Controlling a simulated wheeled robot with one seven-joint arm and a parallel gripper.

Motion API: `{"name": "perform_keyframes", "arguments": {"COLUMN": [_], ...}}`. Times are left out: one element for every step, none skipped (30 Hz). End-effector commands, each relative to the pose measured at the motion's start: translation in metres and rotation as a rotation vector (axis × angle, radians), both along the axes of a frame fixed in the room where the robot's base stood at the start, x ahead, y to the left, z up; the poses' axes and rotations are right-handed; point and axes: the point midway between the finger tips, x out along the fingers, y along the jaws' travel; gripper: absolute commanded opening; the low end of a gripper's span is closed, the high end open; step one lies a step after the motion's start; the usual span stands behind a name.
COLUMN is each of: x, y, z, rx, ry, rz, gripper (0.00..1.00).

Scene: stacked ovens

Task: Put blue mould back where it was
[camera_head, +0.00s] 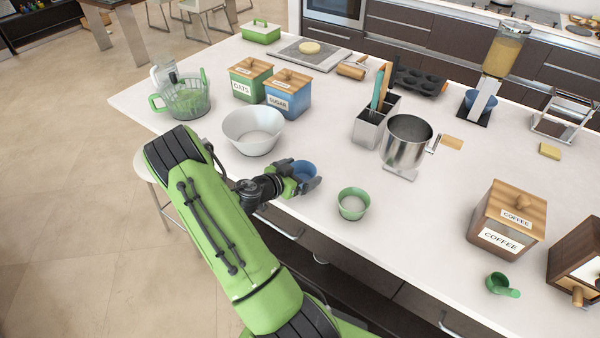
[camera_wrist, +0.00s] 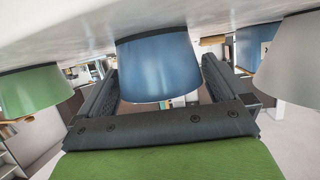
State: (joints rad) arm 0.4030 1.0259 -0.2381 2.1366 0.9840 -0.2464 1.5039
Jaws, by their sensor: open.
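The blue mould (camera_head: 304,168), a small round cup, is at the counter's front edge, between the white bowl and a green mould. My gripper (camera_head: 304,178) is open around it, with one finger on each side. In the wrist view the counter appears at the top, and the blue mould (camera_wrist: 158,70) sits between the two dark fingers. It seems to stand on the counter; whether either finger touches it, I cannot tell. The green mould (camera_head: 353,204) stands to the right, and it also shows at the left of the wrist view (camera_wrist: 35,90).
The white bowl (camera_head: 252,131) stands close behind my gripper. Oats (camera_head: 251,79) and sugar (camera_head: 288,93) boxes, a utensil holder (camera_head: 372,128) and a metal pot (camera_head: 405,142) stand farther back. A coffee box (camera_head: 505,222) is at right. The counter (camera_head: 425,235) is bare right of the green mould.

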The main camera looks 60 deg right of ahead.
Motion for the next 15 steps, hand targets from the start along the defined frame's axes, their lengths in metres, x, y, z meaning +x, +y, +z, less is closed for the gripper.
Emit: {"name": "perform_keyframes", "arguments": {"x": [0.0, 0.0, 0.003, 0.005, 0.008, 0.01, 0.012, 0.015, 0.017, 0.019, 0.021, 0.023, 0.024, 0.026, 0.028], "y": [0.0, 0.0, 0.006, 0.012, 0.019, 0.029, 0.037, 0.045, 0.055, 0.062, 0.07, 0.078, 0.084, 0.089, 0.095], "z": [0.003, 0.005, 0.006, 0.008, 0.01, 0.014, 0.017, 0.02, 0.024, 0.028, 0.03, 0.034, 0.037, 0.039, 0.041], "rx": [0.0, 0.0, 0.001, 0.002, 0.002, 0.002, 0.002, 0.001, 0.001, 0.001, 0.0, 0.001, 0.0, 0.0, 0.0], "ry": [0.0, 0.0, -0.001, 0.0, 0.0, -0.001, -0.001, -0.002, 0.0, -0.001, -0.002, -0.001, -0.002, -0.001, -0.002], "rz": [0.0, 0.0, 0.004, 0.005, 0.008, 0.009, 0.009, 0.009, 0.009, 0.008, 0.008, 0.008, 0.007, 0.006, 0.006], "gripper": [1.0, 1.0, 1.0, 1.0, 1.0, 1.0, 1.0, 1.0, 1.0, 1.0, 1.0, 1.0, 1.0, 1.0, 1.0]}}
